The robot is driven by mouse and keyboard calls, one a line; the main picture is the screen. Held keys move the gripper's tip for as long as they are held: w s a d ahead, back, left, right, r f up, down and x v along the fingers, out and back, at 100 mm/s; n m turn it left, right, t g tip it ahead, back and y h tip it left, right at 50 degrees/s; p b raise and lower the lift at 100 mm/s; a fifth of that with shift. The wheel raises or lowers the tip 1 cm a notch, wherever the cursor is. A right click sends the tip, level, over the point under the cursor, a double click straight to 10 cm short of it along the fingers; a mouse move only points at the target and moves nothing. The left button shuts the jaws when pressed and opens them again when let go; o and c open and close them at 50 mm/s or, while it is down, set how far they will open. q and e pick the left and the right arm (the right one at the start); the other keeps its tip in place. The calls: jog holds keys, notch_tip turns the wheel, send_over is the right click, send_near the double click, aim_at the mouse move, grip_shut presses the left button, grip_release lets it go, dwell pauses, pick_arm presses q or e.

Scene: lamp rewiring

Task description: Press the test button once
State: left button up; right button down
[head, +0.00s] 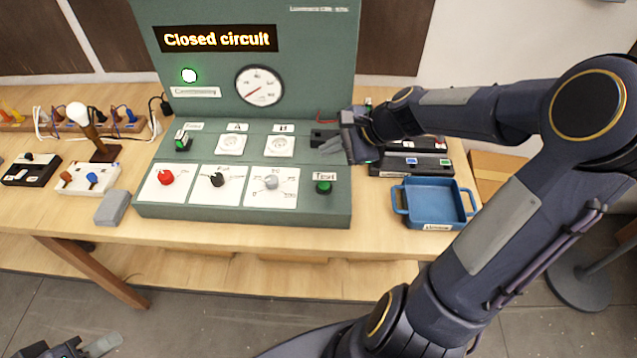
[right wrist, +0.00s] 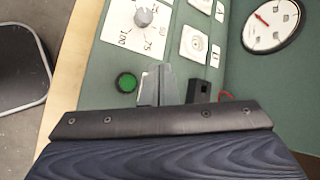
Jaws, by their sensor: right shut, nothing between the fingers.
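The green test button (head: 323,187) sits below the "Test" label, at the front right of the green test panel (head: 240,215). It also shows in the right wrist view (right wrist: 126,82), just left of the fingertips. My right gripper (head: 333,147) is shut and empty over the panel's right side, behind the button and apart from it in the head view. Its fingers (right wrist: 158,85) show in the right wrist view too. My left gripper (head: 95,347) shows only partly at the bottom left, away from the table; its opening cannot be judged.
The display (head: 218,39) reads "Closed circuit", and a green light (head: 189,76) glows beside a dial gauge (head: 259,91). Red, black and grey knobs (head: 271,182) line the panel's front. A blue tray (head: 436,203) stands right of the panel. A bulb (head: 78,114) stands at left.

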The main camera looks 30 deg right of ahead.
aim_at(329, 186)
notch_tip(329, 186, down, 9)
jog(key=b, duration=0.7)
jog(key=shift+r+b, duration=0.1)
jog(key=shift+b, duration=0.2)
dwell(1.7)
jog(key=shift+f+b, duration=0.3)
jog(key=shift+f, duration=0.1)
jog(key=shift+f+b, duration=0.3)
jog(key=shift+f, duration=0.1)
dwell(0.4)
dwell(0.4)
jog(key=shift+r+p, duration=0.75)
jog(key=shift+r, duration=0.1)
jog(key=shift+r, duration=0.1)
